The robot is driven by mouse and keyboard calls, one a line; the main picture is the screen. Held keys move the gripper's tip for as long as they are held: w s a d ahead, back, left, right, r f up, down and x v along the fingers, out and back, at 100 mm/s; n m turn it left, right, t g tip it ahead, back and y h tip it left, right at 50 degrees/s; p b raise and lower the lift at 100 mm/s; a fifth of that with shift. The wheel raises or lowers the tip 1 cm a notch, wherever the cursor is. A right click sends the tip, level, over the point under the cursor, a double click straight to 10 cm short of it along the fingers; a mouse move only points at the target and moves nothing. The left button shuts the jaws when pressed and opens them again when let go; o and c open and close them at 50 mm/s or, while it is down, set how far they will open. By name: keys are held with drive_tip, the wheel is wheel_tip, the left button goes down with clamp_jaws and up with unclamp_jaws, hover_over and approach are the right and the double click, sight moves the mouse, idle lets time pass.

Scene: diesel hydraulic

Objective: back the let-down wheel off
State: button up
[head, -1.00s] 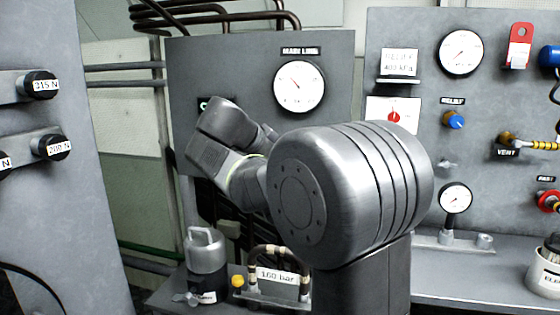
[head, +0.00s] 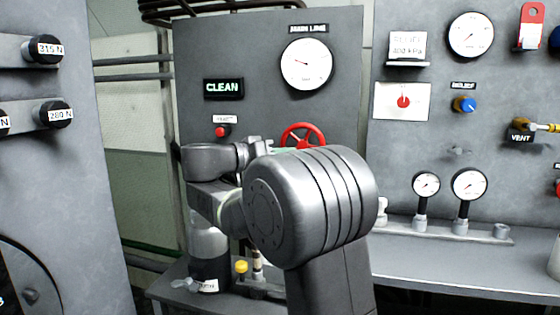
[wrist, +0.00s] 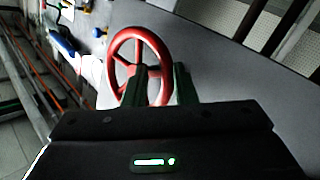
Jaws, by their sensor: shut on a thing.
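The red let-down wheel (head: 302,134) is on the grey panel under the main line gauge, and my arm hides its lower part in the head view. In the wrist view the wheel (wrist: 113,57) is seen at a slant, with its spokes and hub. My gripper (wrist: 160,84) has one dark green finger on each side of the wheel's right rim and is shut on it. In the head view my forearm covers most of the gripper. The main line gauge (head: 306,64) has its needle pointing left and slightly up.
A grey canister (head: 209,250) and a yellow-capped fitting (head: 241,267) stand below my arm. Two small gauges (head: 469,185) stand on the right shelf.

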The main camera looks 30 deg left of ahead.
drive_tip(key=shift+w+d+f+n+t+b, duration=0.1)
drive_tip(key=shift+d+f+n+t+b, duration=0.4)
drive_tip(key=shift+n+t+b, duration=0.85)
drive_tip(key=shift+w+d+f+n+t+b, duration=0.15)
drive_tip(key=shift+d+f+n+t+b, duration=0.4)
drive_tip(key=shift+n+b, duration=1.25)
drive_tip(key=shift+w+d+f+n+t+b, duration=0.15)
drive_tip(key=shift+d+n+t+b, duration=0.4)
drive_tip(key=shift+n+t+b, duration=0.95)
drive_tip(key=shift+r+n, duration=0.1)
drive_tip(key=shift+n, duration=0.15)
drive_tip(key=o, duration=1)
drive_tip(key=shift+w, duration=0.1)
drive_tip(key=shift+f, duration=0.2)
drive_tip(key=v, duration=1.3)
drive_tip(key=shift+s, duration=0.5)
